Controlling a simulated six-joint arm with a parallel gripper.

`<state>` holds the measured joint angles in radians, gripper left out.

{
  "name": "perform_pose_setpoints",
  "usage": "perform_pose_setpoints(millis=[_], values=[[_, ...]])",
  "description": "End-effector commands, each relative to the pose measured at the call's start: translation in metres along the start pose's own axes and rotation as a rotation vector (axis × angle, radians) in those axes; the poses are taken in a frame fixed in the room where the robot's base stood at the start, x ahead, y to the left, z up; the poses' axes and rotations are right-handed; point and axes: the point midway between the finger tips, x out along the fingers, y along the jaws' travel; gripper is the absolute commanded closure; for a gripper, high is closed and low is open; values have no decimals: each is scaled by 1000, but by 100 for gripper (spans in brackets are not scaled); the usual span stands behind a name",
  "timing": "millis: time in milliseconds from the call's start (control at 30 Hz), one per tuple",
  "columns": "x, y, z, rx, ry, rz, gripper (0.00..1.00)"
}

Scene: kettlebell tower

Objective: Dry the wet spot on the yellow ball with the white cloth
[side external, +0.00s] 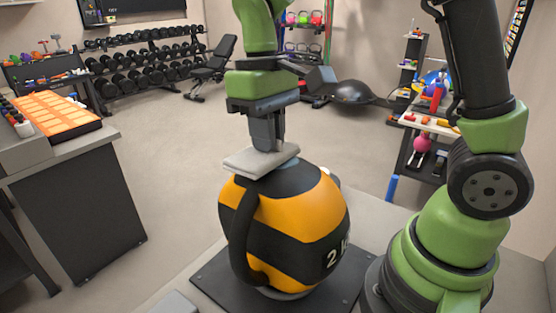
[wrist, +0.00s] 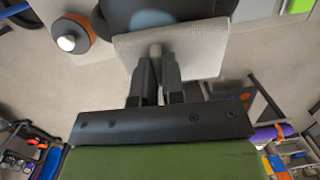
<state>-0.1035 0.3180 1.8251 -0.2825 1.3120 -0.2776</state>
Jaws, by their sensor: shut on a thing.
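The yellow ball (side external: 318,207) has black bands, a dark handle and a white number, and sits on a dark plate (side external: 214,284). My gripper (side external: 268,146) is above its top, pointing down, shut on the folded white cloth (side external: 250,162). The cloth lies nearly flat at the ball's top left and appears to touch it. In the wrist view my gripper (wrist: 156,58) pinches the cloth (wrist: 202,50), with a dark surface beyond it. A pale bluish patch shows on that dark surface; I cannot tell whether it is the wet spot.
A grey counter with an orange tray (side external: 52,112) stands at the left. A shelf with colourful items (side external: 424,150) stands behind my arm at right. Dumbbell racks (side external: 140,65) and a bench (side external: 214,66) are far back. An orange round thing with a white knob (wrist: 72,38) shows in the wrist view.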

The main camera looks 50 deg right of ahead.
Motion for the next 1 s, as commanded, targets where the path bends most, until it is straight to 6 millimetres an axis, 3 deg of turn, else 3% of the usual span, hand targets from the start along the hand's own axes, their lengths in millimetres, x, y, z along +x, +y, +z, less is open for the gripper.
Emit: perform_pose_setpoints(millis=[167, 500, 1000], values=[[0, -11, 0, 0, -1, 0, 100], [0, -10, 0, 2, -1, -1, 100], [2, 32, 0, 3, -2, 0, 100]])
